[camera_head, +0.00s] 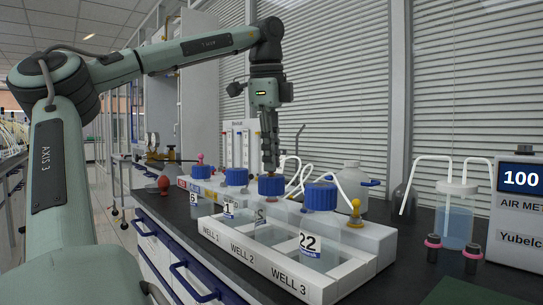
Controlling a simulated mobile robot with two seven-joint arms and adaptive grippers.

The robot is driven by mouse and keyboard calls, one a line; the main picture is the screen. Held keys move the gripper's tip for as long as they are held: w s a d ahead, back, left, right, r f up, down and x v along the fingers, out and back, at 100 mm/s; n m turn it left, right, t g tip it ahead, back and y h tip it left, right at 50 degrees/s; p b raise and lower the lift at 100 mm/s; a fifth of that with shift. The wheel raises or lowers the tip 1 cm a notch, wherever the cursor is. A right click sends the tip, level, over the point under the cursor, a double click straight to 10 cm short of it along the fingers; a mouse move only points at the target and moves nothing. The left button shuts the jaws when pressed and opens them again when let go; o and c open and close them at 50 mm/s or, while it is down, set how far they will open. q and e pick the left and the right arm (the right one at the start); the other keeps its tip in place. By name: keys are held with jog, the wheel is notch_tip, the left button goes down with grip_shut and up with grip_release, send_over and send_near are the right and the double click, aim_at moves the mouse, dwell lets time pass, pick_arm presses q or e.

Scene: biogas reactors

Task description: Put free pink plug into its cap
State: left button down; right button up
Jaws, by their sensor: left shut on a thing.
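My left gripper (268,150) points straight down over the blue cap (271,187) of the middle bottle. It is shut on a small plug-like thing (268,169), which looks orange-brown; it is too small to be sure of its colour. The plug is at or just above the cap's top; I cannot tell whether it touches. The bottle labelled 22 has a blue cap (320,196). My right gripper is not in view.
The bottles stand in a white rack (245,268) marked WELL 1 to WELL 3. A yellow fitting (355,210) stands on its right part. A red bulb (164,184) is at left. A glass vessel with tubes (457,218) and an air meter (520,220) stand at right.

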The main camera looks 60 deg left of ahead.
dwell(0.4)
pick_arm(q)
jog(key=c, duration=1.4)
grip_release()
jog(key=r, duration=0.4)
jog(key=s+d+r, duration=0.1)
jog(key=r, duration=0.6)
jog(key=shift+s+d+r, duration=0.3)
jog(key=shift+d+r, duration=0.1)
